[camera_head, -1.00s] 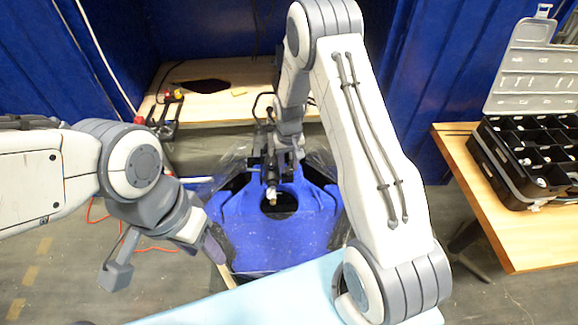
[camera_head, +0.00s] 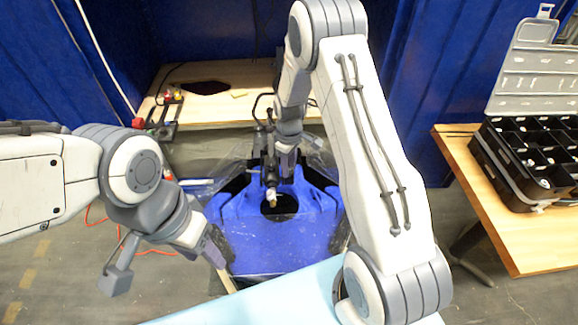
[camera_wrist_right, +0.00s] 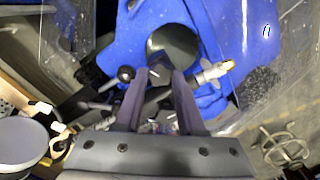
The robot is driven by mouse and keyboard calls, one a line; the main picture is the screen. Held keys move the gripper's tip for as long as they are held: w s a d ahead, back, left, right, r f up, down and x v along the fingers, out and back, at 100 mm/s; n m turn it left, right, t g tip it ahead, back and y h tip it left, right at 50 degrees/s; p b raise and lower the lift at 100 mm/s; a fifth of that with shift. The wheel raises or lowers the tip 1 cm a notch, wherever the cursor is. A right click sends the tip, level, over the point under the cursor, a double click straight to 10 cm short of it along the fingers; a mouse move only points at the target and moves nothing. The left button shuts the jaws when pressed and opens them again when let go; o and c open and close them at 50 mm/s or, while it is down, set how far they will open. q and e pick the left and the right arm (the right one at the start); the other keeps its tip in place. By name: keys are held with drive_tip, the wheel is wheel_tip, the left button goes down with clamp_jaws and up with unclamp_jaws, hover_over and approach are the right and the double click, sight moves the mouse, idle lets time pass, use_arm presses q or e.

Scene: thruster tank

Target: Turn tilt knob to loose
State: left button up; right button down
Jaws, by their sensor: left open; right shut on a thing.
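The blue thruster tank (camera_head: 275,240) stands on the floor in the middle of the head view, with a round dark opening and a black thruster assembly (camera_head: 270,172) at its far side. My right gripper (camera_wrist_right: 159,76) points at this assembly from above and is shut on a small dark part, apparently the tilt knob (camera_wrist_right: 158,82), mostly hidden between the fingers. In the head view my right gripper (camera_head: 287,168) is beside the assembly. My left gripper (camera_head: 218,246) is open and empty at the tank's left edge. The knob's loose or tight setting cannot be read.
A black ball-ended lever (camera_wrist_right: 126,73) and a yellow-tipped metal fitting (camera_wrist_right: 215,72) flank my right fingers. A wooden bench (camera_head: 225,105) stands behind. A black parts case (camera_head: 530,155) is on the right table (camera_head: 500,235). A light-blue surface (camera_head: 260,300) is in front.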

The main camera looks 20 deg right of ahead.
sight(290, 170)
drive_tip(key=shift+d+n, duration=0.1)
drive_tip(key=shift+n, duration=0.2)
drive_tip(key=c, duration=0.5)
unclamp_jaws()
drive_tip(key=shift+r, duration=0.1)
wheel_tip(290, 170, up, 10)
drive_tip(key=shift+r+b, duration=0.2)
drive_tip(key=shift+b, duration=0.7)
